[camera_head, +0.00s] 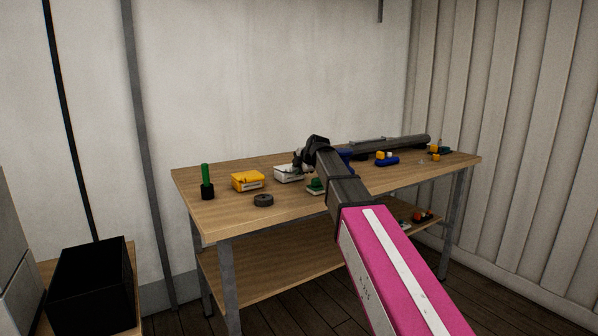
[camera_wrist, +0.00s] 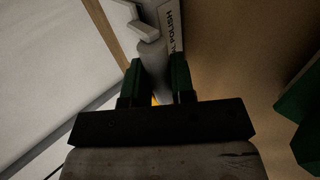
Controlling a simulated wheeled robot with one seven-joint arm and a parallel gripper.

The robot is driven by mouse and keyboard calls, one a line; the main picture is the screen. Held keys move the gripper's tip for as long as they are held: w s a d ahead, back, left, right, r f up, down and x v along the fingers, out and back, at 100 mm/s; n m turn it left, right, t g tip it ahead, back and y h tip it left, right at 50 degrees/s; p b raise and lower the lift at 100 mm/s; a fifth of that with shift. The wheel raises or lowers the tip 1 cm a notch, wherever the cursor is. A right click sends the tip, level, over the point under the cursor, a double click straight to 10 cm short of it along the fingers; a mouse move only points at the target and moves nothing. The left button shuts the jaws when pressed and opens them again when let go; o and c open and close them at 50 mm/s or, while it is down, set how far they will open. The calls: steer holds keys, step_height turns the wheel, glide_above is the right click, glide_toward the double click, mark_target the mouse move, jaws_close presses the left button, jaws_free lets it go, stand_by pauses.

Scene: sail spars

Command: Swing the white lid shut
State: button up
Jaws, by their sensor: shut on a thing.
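The white box with its lid (camera_head: 288,174) sits on the workbench, partly hidden behind my gripper in the head view. How far its lid stands open cannot be told there. In the wrist view a pale rounded piece (camera_wrist: 152,56), seemingly part of the white lid, runs down between my green-tipped fingers. A white face lettered "AL POLISH" (camera_wrist: 172,28) lies beside it. My gripper (camera_wrist: 160,80) is shut on this pale piece; in the head view it (camera_head: 299,162) is at the white box, reaching from the right.
A yellow box (camera_head: 248,181) stands left of the white box. A dark disc (camera_head: 263,200) lies in front, and a green-handled tool (camera_head: 207,178) stands at the left end. A green object (camera_head: 315,187) is close by my arm. A blue item (camera_head: 386,161) lies further right.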

steer(key=shift+w+a+r, duration=0.1)
steer(key=shift+r, duration=0.45)
steer(key=shift+w+a+r, duration=0.1)
steer(key=shift+r, duration=0.45)
